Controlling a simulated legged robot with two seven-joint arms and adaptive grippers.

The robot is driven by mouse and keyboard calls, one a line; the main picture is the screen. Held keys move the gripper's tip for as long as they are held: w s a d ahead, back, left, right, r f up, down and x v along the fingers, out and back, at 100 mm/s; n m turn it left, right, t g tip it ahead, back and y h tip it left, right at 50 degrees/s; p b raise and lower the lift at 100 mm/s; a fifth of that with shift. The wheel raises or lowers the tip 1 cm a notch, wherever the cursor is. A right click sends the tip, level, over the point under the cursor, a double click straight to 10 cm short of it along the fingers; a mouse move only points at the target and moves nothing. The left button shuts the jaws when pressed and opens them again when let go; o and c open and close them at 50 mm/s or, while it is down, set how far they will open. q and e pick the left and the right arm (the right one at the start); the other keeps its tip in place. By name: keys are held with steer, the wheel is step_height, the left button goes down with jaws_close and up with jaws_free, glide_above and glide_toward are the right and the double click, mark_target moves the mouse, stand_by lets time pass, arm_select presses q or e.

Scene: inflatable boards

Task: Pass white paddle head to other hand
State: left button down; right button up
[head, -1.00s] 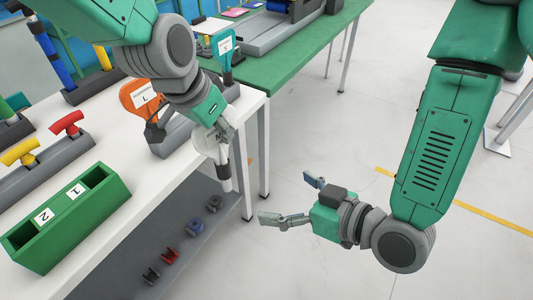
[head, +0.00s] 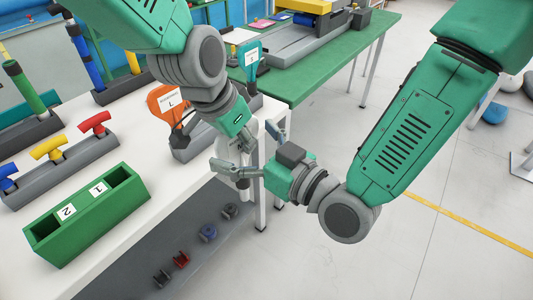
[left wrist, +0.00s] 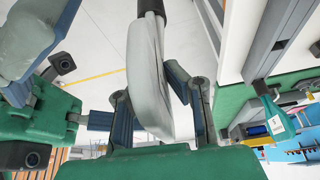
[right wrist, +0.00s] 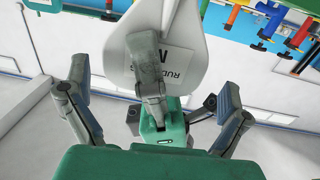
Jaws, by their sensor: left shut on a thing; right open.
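The white paddle head (head: 228,151) is in my left gripper (head: 237,160), over the gap beside the white table; both grippers partly hide it. In the left wrist view, the paddle head (left wrist: 146,78) is edge-on between the closed fingers, with a dark shaft at its end. In the right wrist view, the paddle head (right wrist: 185,45) shows its broad face and a printed label, with a left-gripper finger across it. My right gripper (head: 258,150) is open and close to it. Its fingers (right wrist: 155,82) stand apart on either side of the paddle in that view, apparently without clamping it.
The white table (head: 110,185) holds a green two-slot box (head: 90,215), a grey rack with coloured T-handles (head: 65,165) and an orange paddle (head: 167,103). A teal paddle (head: 250,58) stands behind. A green table (head: 300,75) is at the back. Open floor lies right.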

steer(key=shift+x, duration=1.2)
steer(key=c, duration=1)
arm_select(q)
steer(key=c, duration=1.6)
jaws_free()
steer(key=shift+o, duration=0.2)
steer(key=shift+r, duration=0.1)
